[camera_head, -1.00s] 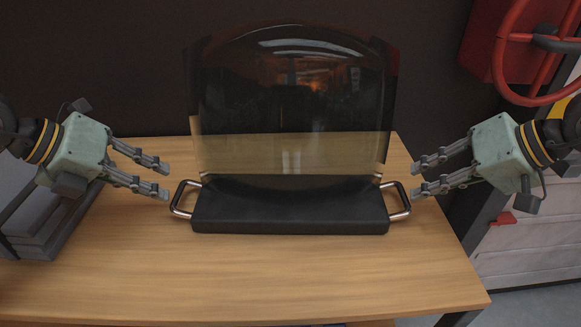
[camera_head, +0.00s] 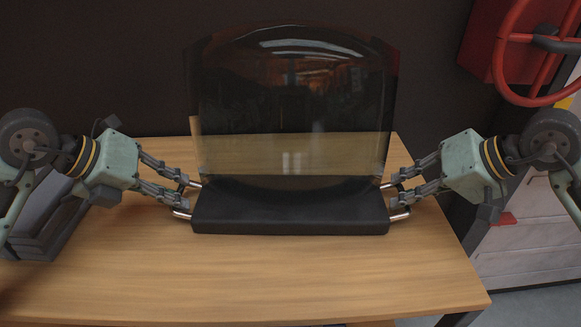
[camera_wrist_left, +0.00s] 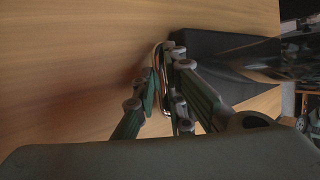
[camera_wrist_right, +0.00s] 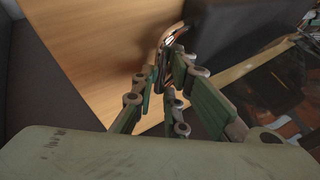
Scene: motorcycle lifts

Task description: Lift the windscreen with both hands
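The windscreen (camera_head: 290,105) is a clear, dark-tinted curved panel standing upright on a black base (camera_head: 290,212). The base has a metal handle at each end and rests on the table. My left gripper (camera_head: 191,192) is at the left handle (camera_head: 181,214), with its fingertips drawn together on the bar; the left wrist view shows the bar between them (camera_wrist_left: 166,62). My right gripper (camera_head: 393,194) is likewise closed on the right handle (camera_head: 400,215), which shows between the fingers in the right wrist view (camera_wrist_right: 170,50). The fingers hide much of both handles.
The wooden table (camera_head: 250,275) is clear in front of the base. A grey box-like object (camera_head: 45,222) sits at the table's left end. A red wheel (camera_head: 503,55) and a light cabinet (camera_head: 530,240) stand to the right, beyond the table edge. A dark wall is behind.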

